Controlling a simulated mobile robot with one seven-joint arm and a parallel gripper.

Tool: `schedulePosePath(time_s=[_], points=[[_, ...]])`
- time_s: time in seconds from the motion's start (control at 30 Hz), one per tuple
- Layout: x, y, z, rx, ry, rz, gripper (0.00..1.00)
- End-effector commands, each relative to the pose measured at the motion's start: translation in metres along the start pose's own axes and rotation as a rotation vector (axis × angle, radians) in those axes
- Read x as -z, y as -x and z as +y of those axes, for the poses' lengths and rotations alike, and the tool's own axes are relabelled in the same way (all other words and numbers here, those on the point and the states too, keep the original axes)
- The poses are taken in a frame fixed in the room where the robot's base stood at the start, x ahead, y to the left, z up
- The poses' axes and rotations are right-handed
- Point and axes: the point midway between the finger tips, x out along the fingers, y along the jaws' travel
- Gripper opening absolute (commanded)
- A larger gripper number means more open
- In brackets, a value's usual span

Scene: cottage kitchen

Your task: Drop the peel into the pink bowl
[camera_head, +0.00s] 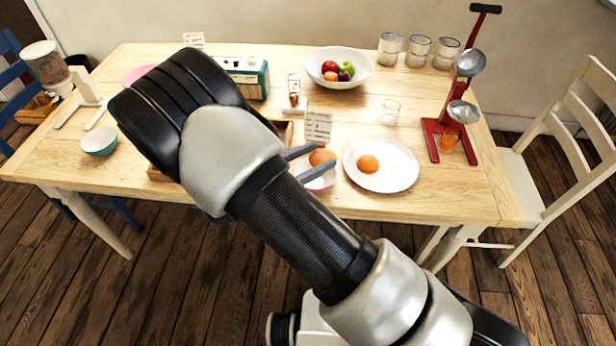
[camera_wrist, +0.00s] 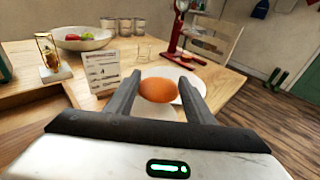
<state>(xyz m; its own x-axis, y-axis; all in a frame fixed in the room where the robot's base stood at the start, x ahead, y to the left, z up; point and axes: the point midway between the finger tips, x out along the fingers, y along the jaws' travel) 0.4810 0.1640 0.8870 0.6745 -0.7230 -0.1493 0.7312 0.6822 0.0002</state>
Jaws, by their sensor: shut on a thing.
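My gripper (camera_head: 308,168) is closed on an orange peel (camera_head: 322,157), which sits between its two fingers. The wrist view also shows the peel (camera_wrist: 158,90) held between the fingers. A pale, pinkish bowl (camera_head: 321,183) lies directly below the fingers in the head view, partly hidden by them. I cannot tell the peel's exact height above it. A pink rounded thing (camera_head: 137,74) at the back left is partly hidden behind my arm, so I cannot tell whether it is a bowl or a plate.
A white plate (camera_head: 400,180) with another orange piece (camera_head: 368,163) stands to the right. A card (camera_head: 318,126), a small glass (camera_head: 390,112) and a red press (camera_head: 433,130) stand nearby. A fruit bowl (camera_head: 318,58) is behind; a teal bowl (camera_head: 99,141) is far left.

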Motion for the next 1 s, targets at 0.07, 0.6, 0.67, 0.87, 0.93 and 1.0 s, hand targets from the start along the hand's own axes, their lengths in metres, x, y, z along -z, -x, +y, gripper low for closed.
schedulePosePath(time_s=[0.07,0.6,0.67,0.87,0.93,1.0], points=[[0.011,-0.002,0.000,0.000,0.000,0.000,0.39],[0.053,-0.008,0.001,-0.001,0.000,0.000,0.39],[0.053,-0.008,0.001,-0.001,0.000,0.000,0.39],[0.052,-0.008,0.000,-0.001,0.000,0.000,0.63],[0.052,-0.008,0.001,-0.001,0.000,0.000,0.70],[0.053,-0.008,0.000,-0.001,0.000,0.000,0.70]])
